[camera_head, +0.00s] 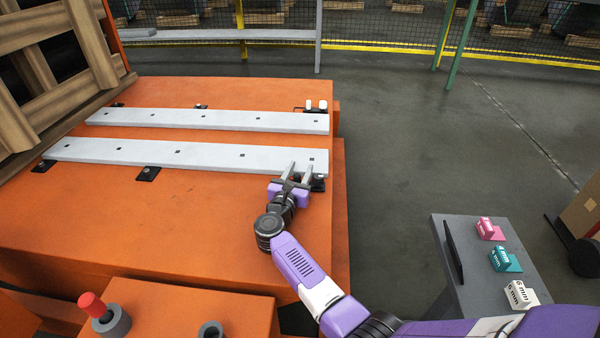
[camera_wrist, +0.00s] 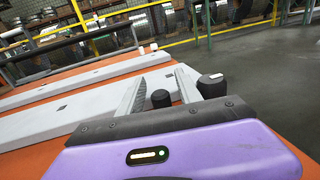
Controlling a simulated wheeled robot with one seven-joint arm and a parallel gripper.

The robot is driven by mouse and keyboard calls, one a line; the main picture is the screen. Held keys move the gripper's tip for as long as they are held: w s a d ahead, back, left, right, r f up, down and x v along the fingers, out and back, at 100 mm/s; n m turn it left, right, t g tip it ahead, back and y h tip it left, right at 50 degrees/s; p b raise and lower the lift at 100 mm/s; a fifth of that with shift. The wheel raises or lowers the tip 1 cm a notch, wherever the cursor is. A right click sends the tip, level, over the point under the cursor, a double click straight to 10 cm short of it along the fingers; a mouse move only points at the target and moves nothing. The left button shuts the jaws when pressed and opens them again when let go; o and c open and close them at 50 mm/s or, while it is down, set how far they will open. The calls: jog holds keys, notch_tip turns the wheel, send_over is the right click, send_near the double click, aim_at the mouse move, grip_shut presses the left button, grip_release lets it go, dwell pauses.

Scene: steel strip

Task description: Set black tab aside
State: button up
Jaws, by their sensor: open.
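Several flat black tabs lie along the two grey steel strips on the orange table: one tab (camera_head: 148,174) and another (camera_head: 43,166) at the near strip (camera_head: 200,154), smaller ones at the far strip (camera_head: 220,120). Which one the task means, I cannot tell. A black fitting (camera_head: 318,185) sits at the near strip's right end, partly hidden by my gripper. My gripper (camera_head: 297,168) is open over that end. In the wrist view, a short black cylinder (camera_wrist: 160,98) shows between the fingers (camera_wrist: 160,76), and a larger black knob (camera_wrist: 210,85) right of them. I see nothing held.
A grey stand (camera_head: 475,285) at right holds pink (camera_head: 488,229), teal (camera_head: 505,260) and white (camera_head: 520,295) labelled blocks and an upright black plate (camera_head: 453,250). A wooden crate (camera_head: 60,60) stands at left. A red-topped peg (camera_head: 92,304) is at front left.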

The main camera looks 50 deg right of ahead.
jog(key=shift+d, duration=0.1)
grip_shut()
dwell(1.4)
